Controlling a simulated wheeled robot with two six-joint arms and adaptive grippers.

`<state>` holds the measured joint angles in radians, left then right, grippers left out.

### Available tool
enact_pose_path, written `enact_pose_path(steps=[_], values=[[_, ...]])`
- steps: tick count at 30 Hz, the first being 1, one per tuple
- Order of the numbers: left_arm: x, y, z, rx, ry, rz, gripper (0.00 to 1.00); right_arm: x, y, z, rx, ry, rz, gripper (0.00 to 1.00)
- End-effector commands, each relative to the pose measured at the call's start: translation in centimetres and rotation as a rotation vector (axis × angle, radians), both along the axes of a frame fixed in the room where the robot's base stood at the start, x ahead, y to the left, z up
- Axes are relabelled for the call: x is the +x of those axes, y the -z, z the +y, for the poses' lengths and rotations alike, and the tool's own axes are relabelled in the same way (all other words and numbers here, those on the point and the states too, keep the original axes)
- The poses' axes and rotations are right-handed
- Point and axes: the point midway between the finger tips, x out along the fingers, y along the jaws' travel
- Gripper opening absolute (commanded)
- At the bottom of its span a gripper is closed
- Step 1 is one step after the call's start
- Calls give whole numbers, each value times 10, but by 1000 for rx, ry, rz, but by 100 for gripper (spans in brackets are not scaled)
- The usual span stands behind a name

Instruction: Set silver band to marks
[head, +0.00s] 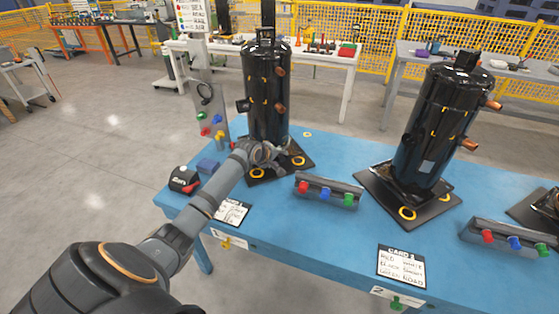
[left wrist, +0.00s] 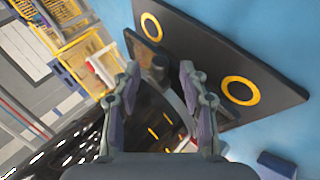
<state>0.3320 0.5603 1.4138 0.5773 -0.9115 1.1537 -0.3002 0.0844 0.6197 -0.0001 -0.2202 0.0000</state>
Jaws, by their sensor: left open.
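The left black compressor (head: 266,95) stands upright on a dark square base plate (head: 297,165) with yellow rings. Yellow marks show on its side, also in the left wrist view. My left gripper (head: 265,155) is at the foot of this compressor, in front of it. In the left wrist view its two fingers (left wrist: 160,75) are apart with nothing clearly held between them. A pale curved strip (left wrist: 184,112), likely the silver band, shows low around the compressor behind the right finger. Fingers hide part of it, and I cannot tell whether they touch it. My right gripper is out of view.
A second compressor (head: 436,120) stands on its own plate to the right. Grey racks with coloured knobs (head: 328,191) and cards (head: 401,265) lie along the front of the blue table (head: 300,232). A dark box with a red part (head: 184,180) sits at the left edge.

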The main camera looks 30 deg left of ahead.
Motion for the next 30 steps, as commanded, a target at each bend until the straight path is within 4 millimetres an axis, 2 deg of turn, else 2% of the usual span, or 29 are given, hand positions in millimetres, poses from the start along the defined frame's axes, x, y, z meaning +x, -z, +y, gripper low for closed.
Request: enact_pose_path(steps=[3,11,18,21,30], values=[[6,5,-1,0,0,-1,43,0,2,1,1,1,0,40],[7,6,0,2,1,0,43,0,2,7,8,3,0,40],[7,6,0,1,1,0,11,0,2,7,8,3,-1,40],[7,6,0,1,1,0,0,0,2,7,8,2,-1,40],[6,6,0,0,1,1,0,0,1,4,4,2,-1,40]])
